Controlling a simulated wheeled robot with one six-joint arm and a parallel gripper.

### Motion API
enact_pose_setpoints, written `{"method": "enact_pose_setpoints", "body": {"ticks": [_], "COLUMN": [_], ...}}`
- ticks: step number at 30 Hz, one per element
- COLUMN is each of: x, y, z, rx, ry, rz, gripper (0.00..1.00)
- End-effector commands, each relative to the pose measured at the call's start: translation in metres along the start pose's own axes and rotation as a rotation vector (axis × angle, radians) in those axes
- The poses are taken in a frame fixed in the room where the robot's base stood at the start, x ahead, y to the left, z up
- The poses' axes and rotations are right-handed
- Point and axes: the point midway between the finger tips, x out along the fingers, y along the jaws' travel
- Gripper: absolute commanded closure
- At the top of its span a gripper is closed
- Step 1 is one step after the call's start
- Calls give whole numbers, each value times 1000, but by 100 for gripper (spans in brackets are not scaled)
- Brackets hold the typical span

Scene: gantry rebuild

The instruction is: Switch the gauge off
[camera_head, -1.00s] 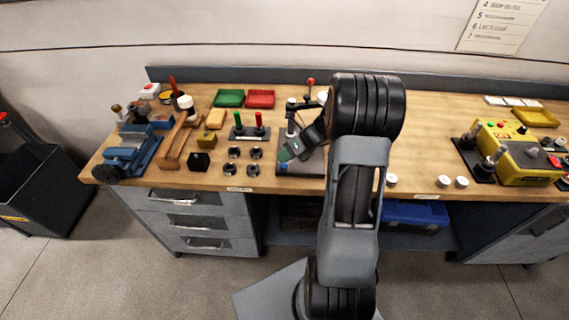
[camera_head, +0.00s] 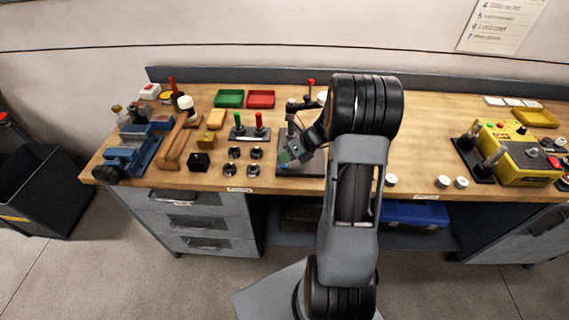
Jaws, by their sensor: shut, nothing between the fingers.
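A measuring stand with a grey base plate (camera_head: 300,170) and an upright post (camera_head: 290,110) stands at the middle of the bench. I take it to be where the gauge is, but the gauge and its switch cannot be made out clearly behind my arm. My gripper (camera_head: 286,158) is shut and empty, with its green-tipped fingers low over the left part of the base plate. A small blue part (camera_head: 283,157) shows right at the fingertips. I cannot tell whether the fingers touch it.
A red-knobbed lever (camera_head: 311,82) stands behind the post. A block with green and red handles (camera_head: 249,130) and several black knobs (camera_head: 233,153) lie to the left. A yellow control box (camera_head: 525,157) is at the right.

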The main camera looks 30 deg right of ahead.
Motion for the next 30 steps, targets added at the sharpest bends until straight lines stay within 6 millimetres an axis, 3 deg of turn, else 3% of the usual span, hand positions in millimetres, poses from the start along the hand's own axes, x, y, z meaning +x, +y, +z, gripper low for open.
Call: {"method": "enact_pose_setpoints", "body": {"ticks": [20,30], "x": [-8,-31], "y": [6,22], "z": [6,22], "rx": [0,0], "ry": [0,0], "rz": [0,0], "gripper": [100,100]}}
